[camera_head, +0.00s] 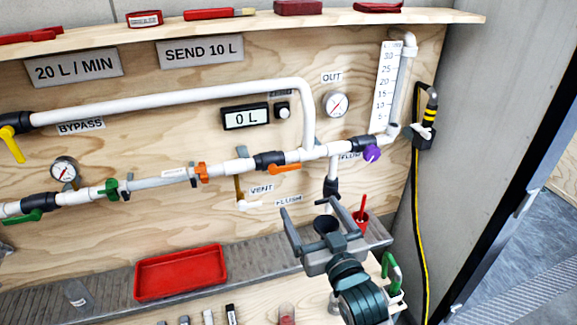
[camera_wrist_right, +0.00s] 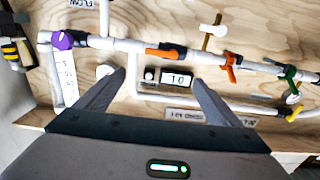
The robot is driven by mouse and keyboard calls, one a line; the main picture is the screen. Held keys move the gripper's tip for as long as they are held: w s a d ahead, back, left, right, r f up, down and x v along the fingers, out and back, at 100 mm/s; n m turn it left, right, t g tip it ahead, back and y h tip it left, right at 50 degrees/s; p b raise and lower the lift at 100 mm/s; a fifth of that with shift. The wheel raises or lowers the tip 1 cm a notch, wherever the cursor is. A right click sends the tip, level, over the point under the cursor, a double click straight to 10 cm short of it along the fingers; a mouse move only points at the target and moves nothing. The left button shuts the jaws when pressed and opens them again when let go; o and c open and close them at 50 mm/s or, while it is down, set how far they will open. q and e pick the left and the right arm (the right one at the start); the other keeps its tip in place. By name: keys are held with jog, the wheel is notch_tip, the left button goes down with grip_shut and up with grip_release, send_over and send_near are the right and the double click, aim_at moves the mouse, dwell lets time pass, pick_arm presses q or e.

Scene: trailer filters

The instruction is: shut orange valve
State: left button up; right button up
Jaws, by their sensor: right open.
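The orange valve lever (camera_head: 285,169) sits on a black valve body (camera_head: 269,160) in the white pipe. The lever lies roughly along the pipe. In the right wrist view the orange lever (camera_wrist_right: 160,53) shows beyond the fingertips, between them in the picture. My right gripper (camera_head: 323,208) is open and empty, below and to the right of the lever, apart from it. The right gripper also shows in the right wrist view (camera_wrist_right: 159,78). An orange clamp-like part (camera_head: 202,172) is farther left on the same pipe. My left gripper is not in view.
A purple valve handle (camera_head: 372,153) is at the pipe's right end; green (camera_head: 22,216) and yellow (camera_head: 12,145) handles are at left. A vent pipe (camera_head: 240,190) hangs left of the orange lever. A red tray (camera_head: 181,272) lies below on the grey ledge.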

aim_at(287, 167)
jog(key=p+x, duration=0.5)
jog(key=x, duration=1.2)
jog(key=shift+w+f, duration=0.1)
jog(key=shift+w, duration=0.15)
jog(key=c, duration=1.5)
jog(key=shift+f, duration=0.1)
